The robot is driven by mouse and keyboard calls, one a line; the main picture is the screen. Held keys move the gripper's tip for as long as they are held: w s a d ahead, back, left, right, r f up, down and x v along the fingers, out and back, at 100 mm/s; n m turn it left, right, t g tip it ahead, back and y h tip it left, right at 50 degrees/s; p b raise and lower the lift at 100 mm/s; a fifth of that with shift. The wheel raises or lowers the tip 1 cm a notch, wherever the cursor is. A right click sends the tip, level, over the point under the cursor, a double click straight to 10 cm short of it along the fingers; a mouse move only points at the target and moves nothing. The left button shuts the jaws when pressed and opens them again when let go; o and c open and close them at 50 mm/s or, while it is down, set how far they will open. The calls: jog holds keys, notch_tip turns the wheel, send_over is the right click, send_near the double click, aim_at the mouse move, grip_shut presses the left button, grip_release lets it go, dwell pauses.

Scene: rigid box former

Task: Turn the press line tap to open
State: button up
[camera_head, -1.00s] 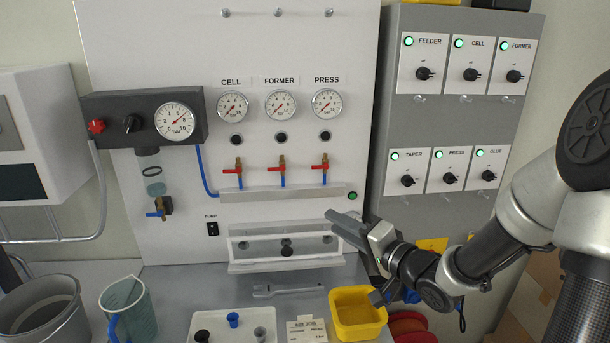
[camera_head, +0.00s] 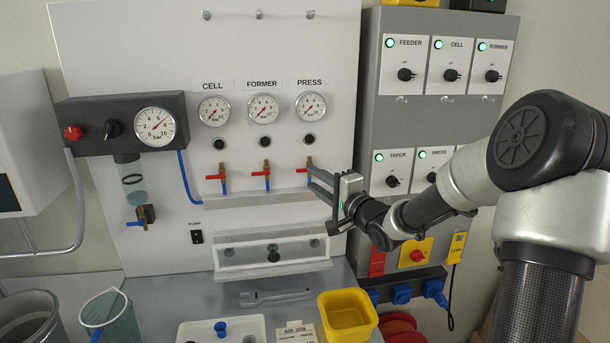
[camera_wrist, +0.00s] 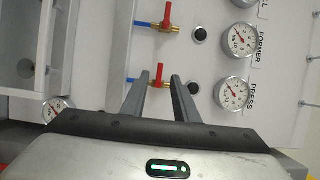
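The press line tap (camera_head: 309,164) is the rightmost of three taps under the gauges, with a brass body and a red handle. In the wrist view the red handle of the press line tap (camera_wrist: 158,74) lies crosswise to its brass body and blue tube. My gripper (camera_head: 311,180) is in front of this tap, its fingers partly hiding the lower part. In the wrist view my gripper (camera_wrist: 157,80) is open, with the tap showing between and just beyond the fingertips. I cannot tell whether a finger touches the handle.
The former tap (camera_head: 267,172) and cell tap (camera_head: 223,174) are to the left, handles also crosswise. The press gauge (camera_head: 310,106) is above. A pale ledge (camera_head: 262,198) runs below the taps. The grey switch panel (camera_head: 366,110) stands to the right.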

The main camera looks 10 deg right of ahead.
aim_at(302, 171)
jog(key=shift+x, duration=2.75)
grip_shut()
